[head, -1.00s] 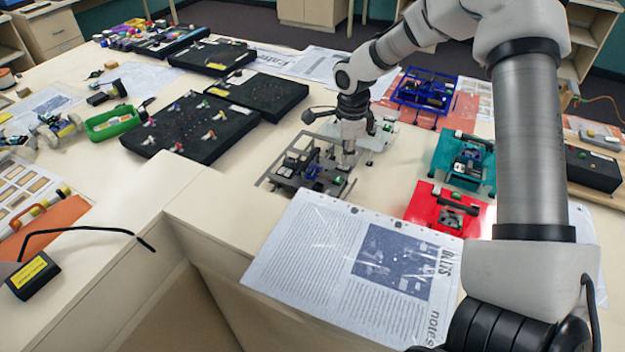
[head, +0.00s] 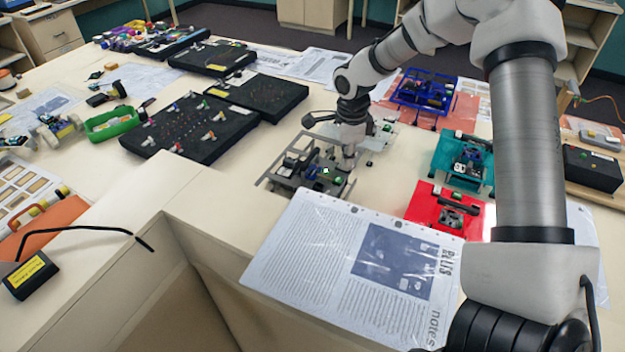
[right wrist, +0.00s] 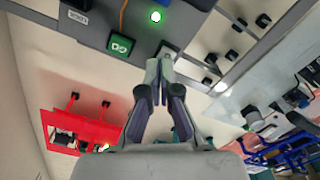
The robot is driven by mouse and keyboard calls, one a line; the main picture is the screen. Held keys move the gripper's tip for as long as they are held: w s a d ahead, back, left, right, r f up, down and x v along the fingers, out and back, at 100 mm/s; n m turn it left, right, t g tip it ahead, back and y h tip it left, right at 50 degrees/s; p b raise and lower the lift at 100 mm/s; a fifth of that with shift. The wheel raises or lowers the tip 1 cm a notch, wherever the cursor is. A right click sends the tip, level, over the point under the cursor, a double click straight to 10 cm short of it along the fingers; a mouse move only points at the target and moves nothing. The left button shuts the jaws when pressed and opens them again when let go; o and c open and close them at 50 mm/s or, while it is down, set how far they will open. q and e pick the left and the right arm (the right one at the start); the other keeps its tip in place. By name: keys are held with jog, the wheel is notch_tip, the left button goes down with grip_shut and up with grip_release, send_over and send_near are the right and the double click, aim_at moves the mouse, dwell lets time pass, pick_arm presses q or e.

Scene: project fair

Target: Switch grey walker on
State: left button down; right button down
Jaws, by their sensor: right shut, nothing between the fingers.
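The grey walker (head: 290,178) stands on the table in the middle of the head view, dark grey with thin side rails. A small green light (head: 326,170) shines on it. In the right wrist view the walker's grey body (right wrist: 90,30) fills the upper left, with the bright green light (right wrist: 156,16) and a green square button (right wrist: 120,45) bearing a white mark. My right gripper (head: 347,166) is at the walker's right side. Its fingers (right wrist: 160,65) are shut and empty, with tips near the button; contact cannot be told. My left gripper is out of view.
A red walker (head: 447,210), a teal walker (head: 463,160) and a blue walker (head: 424,95) stand to the right. A printed sheet (head: 350,255) lies in front. Black boards (head: 190,128) lie to the left, with bare table between them and the grey walker.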

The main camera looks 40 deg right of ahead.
jog(key=shift+w+r+p, duration=0.1)
jog(key=shift+r+p, duration=0.5)
jog(key=shift+p, duration=0.1)
notch_tip(320, 180, up, 6)
jog(key=p, duration=0.5)
jog(key=shift+f, duration=0.15)
jog(key=shift+f, duration=0.1)
